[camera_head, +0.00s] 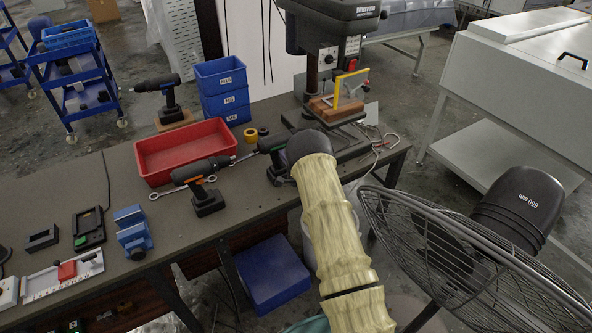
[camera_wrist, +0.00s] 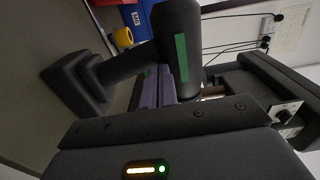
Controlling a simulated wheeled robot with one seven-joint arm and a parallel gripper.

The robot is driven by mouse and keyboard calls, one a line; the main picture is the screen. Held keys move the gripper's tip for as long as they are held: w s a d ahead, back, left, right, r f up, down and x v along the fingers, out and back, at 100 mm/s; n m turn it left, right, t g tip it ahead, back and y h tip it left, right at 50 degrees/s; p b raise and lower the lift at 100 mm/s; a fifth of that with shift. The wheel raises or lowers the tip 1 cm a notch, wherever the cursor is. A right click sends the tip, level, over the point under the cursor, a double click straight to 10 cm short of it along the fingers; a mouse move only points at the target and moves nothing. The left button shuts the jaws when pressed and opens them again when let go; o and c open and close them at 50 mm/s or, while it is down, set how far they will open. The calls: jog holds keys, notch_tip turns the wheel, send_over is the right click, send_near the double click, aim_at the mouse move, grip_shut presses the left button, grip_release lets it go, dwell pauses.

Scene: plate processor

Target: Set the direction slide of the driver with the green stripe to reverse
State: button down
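The driver with the green stripe (camera_wrist: 172,45) fills the upper middle of the wrist view, its black handle and battery foot reaching left. In the head view this driver (camera_head: 268,144) stands on the bench, partly hidden by my arm. My gripper (camera_wrist: 164,72) shows in the wrist view as two narrow purplish fingers close together, with their tips right at the driver's body. I cannot tell whether they touch it. The direction slide is not discernible. In the head view my arm's dark end hides the gripper.
A driver with an orange stripe (camera_head: 203,180) stands left of the green-striped one, before a red tray (camera_head: 184,150). Another driver (camera_head: 163,95) stands behind the tray. Blue bins (camera_head: 224,98) and a drill press (camera_head: 330,60) stand at the back. A caged fan (camera_head: 470,250) is close on the right.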

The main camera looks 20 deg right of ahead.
jog(key=b+v, duration=0.2)
jog(key=v, duration=0.9)
jog(key=shift+r, duration=0.15)
jog(key=shift+w, duration=0.15)
jog(key=s+a+r+n+g+h+p, duration=0.1)
jog(key=s+a+r+n+g+h, duration=0.1)
jog(key=s+r+n+g+h, duration=0.45)
jog(key=s+a+r+n+g+y, duration=0.1)
jog(key=s+a+r+n+g, duration=0.2)
jog(key=s, duration=0.9)
jog(key=s+a+r+n+g+y+p, duration=0.1)
jog(key=s+a+r+n+g, duration=0.2)
jog(key=s, duration=0.9)
jog(key=r+n+g, duration=0.1)
jog(key=n+g, duration=0.1)
jog(key=n, duration=0.1)
jog(key=shift+r, duration=0.35)
